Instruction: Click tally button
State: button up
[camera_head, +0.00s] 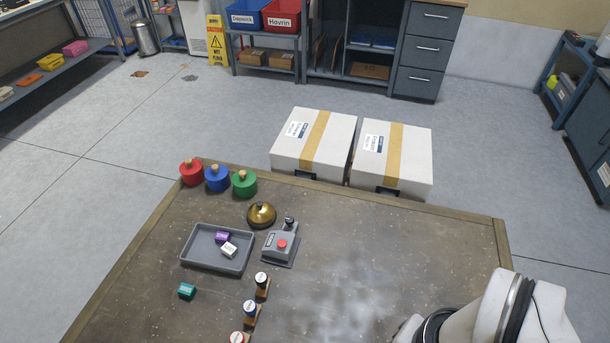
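A grey tally device (279,253) with a red button (282,244) on top stands on the brown table, right of the grey tray. A dark knob (289,222) rises at its back end. Nothing touches the button, and its top is in plain sight. Part of my white arm shows at the lower right, well apart from the device. My gripper is not in the picture.
A brass bell (261,214) stands just behind the device. A grey tray (190,262) holds a purple and a white block. A teal block (187,290), small items on wooden blocks (250,316), and red, blue and green knobbed cylinders (217,180) stand nearby. Table right of the device is clear.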

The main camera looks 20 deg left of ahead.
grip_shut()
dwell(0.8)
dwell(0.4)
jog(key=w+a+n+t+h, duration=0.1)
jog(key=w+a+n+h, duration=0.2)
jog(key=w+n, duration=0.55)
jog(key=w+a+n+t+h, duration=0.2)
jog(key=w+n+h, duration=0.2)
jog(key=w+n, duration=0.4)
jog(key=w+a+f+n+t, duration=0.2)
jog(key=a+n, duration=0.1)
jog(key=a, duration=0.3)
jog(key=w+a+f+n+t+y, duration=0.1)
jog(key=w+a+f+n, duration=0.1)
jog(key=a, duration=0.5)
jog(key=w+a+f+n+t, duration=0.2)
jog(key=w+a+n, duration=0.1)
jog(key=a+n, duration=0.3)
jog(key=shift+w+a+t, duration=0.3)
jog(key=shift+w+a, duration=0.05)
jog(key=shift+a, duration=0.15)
